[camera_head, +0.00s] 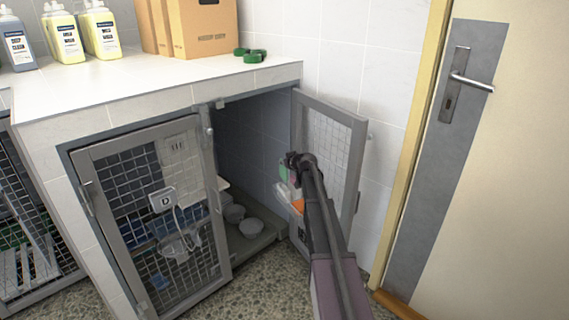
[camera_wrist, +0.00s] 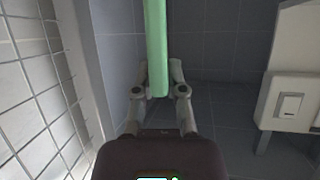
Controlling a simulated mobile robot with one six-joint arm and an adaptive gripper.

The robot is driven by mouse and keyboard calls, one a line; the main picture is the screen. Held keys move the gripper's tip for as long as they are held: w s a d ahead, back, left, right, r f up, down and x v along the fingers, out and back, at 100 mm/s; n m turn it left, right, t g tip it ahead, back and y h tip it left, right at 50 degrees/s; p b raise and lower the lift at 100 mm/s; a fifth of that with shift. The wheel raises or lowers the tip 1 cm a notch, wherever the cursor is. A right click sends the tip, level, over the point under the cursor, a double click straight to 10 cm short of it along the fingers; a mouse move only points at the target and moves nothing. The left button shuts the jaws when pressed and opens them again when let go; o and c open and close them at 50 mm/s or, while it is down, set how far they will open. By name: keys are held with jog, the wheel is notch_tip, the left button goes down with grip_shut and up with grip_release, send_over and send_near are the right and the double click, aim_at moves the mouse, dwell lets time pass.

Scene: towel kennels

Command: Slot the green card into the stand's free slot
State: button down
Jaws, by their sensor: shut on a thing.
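The green card (camera_wrist: 156,45) stands edge-on as a long pale green strip between the fingers of my gripper (camera_wrist: 161,75) in the wrist view. My gripper is shut on its lower end. In the head view my gripper (camera_head: 296,163) is at the open kennel doorway, and a bit of the green card (camera_head: 283,169) shows at its left. Just below it is a small cluster with a white piece (camera_head: 286,191) and an orange piece (camera_head: 298,205), partly behind my arm. I cannot tell whether this is the stand; no free slot is clearly visible.
An open mesh door (camera_head: 341,140) stands right of my gripper; its mesh (camera_wrist: 40,90) fills the wrist view's left. A pale box with a switch-like panel (camera_wrist: 291,106) is at right there. Bowls (camera_head: 252,228) lie on the kennel floor. A closed mesh door (camera_head: 150,210) is at left.

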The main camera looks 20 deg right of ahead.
aim_at(284, 179)
jog(key=shift+f+b, duration=1.2)
jog(key=shift+f, duration=0.15)
jog(key=shift+f+b, duration=2.9)
dwell(2.0)
jog(key=c, duration=0.6)
grip_release()
jog(key=shift+r, duration=0.15)
